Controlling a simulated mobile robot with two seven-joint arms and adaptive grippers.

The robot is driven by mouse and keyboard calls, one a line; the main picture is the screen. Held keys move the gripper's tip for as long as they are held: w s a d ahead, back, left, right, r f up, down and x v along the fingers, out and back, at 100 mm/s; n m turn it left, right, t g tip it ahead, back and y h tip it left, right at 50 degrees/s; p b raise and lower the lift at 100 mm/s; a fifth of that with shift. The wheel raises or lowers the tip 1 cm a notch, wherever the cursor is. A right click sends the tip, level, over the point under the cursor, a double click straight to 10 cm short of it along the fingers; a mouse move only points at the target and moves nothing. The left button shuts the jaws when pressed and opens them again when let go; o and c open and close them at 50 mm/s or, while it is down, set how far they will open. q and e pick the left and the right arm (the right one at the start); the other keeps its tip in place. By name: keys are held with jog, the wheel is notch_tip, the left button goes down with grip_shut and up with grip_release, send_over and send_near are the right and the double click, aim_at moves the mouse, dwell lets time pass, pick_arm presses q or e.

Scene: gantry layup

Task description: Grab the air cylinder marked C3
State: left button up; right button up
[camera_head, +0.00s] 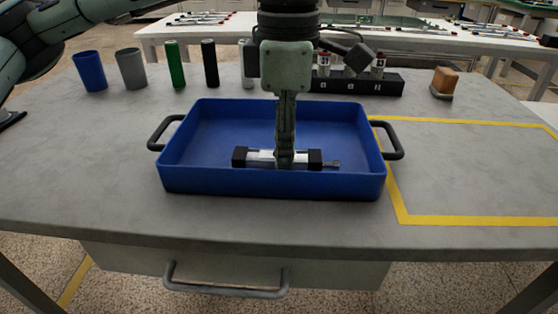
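A white air cylinder (262,156) with black end blocks and a thin rod on its right lies in the blue tray (220,183), near the front wall. No mark can be read on it. My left gripper (285,158) points straight down over the cylinder's middle, its near finger in front of the white body. I see the gripper edge-on, so its opening and its grip are hidden. More upright cylinders with small labels (378,65) stand in a black rack (358,84) behind the tray. Their labels are too small to read surely. My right gripper is not in view.
Blue (90,72), grey (131,69), green (176,65) and black (210,63) containers stand at the back left. A wood-and-grey block (444,83) sits at the back right. Yellow tape (470,220) outlines a clear area right of the tray.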

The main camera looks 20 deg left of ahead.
pick_arm(q)
jog(key=shift+f, duration=0.5)
grip_shut()
jog(key=shift+r, duration=0.1)
